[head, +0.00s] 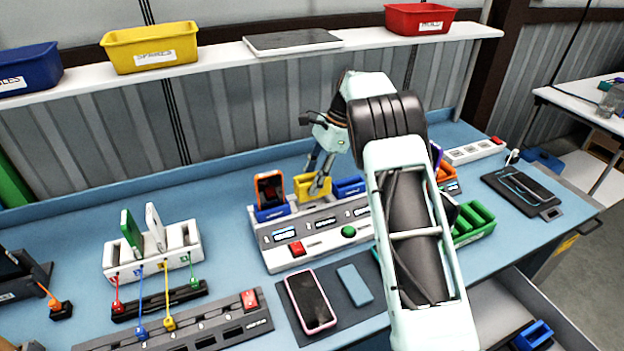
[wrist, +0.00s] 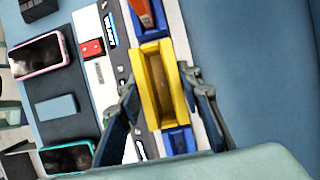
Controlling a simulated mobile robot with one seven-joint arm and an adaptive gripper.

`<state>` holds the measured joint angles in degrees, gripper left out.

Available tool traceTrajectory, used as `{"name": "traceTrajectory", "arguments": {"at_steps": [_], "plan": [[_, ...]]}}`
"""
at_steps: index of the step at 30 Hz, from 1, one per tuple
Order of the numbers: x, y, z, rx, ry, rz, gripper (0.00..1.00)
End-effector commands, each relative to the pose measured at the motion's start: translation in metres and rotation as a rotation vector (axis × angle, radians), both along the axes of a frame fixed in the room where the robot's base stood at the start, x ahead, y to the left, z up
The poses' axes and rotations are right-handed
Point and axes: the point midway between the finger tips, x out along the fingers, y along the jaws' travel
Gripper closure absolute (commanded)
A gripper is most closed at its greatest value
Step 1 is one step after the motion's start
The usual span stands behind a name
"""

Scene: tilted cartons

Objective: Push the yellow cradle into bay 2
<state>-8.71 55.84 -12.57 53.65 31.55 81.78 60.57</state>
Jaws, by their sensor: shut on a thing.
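The yellow cradle (head: 310,187) is on the back row of the white dock (head: 290,265), between two blue cradles. It looks empty in the wrist view (wrist: 158,90). My gripper (head: 318,181) reaches down to it from behind, and in the wrist view my gripper (wrist: 161,80) has one finger along each long side, shut on it. The left blue cradle (head: 272,214) holds an orange phone (head: 269,187); the right blue cradle (head: 349,187) looks empty. The bay numbers are too small to read, and I cannot tell how fully the yellow cradle is seated.
The dock front has a red button (head: 297,248), a green button (head: 348,231) and small displays. A pink-edged phone (head: 311,301) and a blue block (head: 354,285) lie in front. A white rack (head: 150,262) with upright cards stands left, green trays (head: 474,222) right.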

Motion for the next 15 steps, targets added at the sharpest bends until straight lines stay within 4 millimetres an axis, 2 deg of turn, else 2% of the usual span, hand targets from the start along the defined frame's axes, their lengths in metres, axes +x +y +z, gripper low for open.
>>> {"name": "traceTrajectory", "arguments": {"at_steps": [1,15], "plan": [[0.000,0.000,-0.007,0.000,0.000,0.000,0.93],[0.000,0.000,-0.037,0.000,0.000,0.000,0.93]]}}
